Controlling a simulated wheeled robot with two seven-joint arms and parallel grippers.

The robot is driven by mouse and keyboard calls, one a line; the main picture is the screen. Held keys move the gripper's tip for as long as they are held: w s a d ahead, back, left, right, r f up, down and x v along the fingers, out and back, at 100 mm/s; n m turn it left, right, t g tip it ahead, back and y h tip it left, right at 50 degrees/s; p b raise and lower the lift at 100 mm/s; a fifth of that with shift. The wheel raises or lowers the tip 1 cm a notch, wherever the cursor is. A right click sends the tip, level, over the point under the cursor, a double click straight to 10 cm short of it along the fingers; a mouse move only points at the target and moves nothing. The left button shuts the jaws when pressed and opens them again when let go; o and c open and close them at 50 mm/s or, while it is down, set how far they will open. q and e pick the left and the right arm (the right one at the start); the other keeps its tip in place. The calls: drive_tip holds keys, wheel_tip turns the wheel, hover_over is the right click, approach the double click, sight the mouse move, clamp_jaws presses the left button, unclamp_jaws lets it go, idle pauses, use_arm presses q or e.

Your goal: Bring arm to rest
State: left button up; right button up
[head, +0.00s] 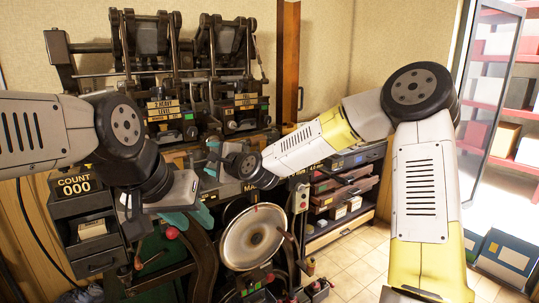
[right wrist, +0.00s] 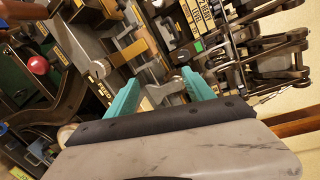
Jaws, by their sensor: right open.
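My left arm comes in from the left in the head view. Its gripper (head: 180,220) hangs in front of the press, with teal fingers low beside the red ball knob (head: 171,233); how far apart they are is unclear. My right arm comes up from the lower right and bends back left at a dark joint. Its gripper (head: 212,160) is in front of the press, partly hidden by its wrist. In the right wrist view the right gripper (right wrist: 160,92) has its teal fingers wide apart, with nothing held between them. Press parts lie beyond them.
The press (head: 185,90) has upper levers and a large metal wheel (head: 252,237) at lower middle. A count box (head: 75,187) reading 000 stands at left. Tiled floor (head: 350,262) is open at lower right, near a glass-doored shelf (head: 495,85).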

drive_tip(key=s+d+n+g+h, duration=0.6)
drive_tip(key=s+d+n, duration=0.8)
drive_tip(key=s+d, duration=1.8)
drive_tip(key=shift+s+r+h, duration=0.35)
drive_tip(key=shift+s+h, duration=0.2)
drive_tip(key=shift+h, duration=0.55)
drive_tip(key=shift+a, duration=0.1)
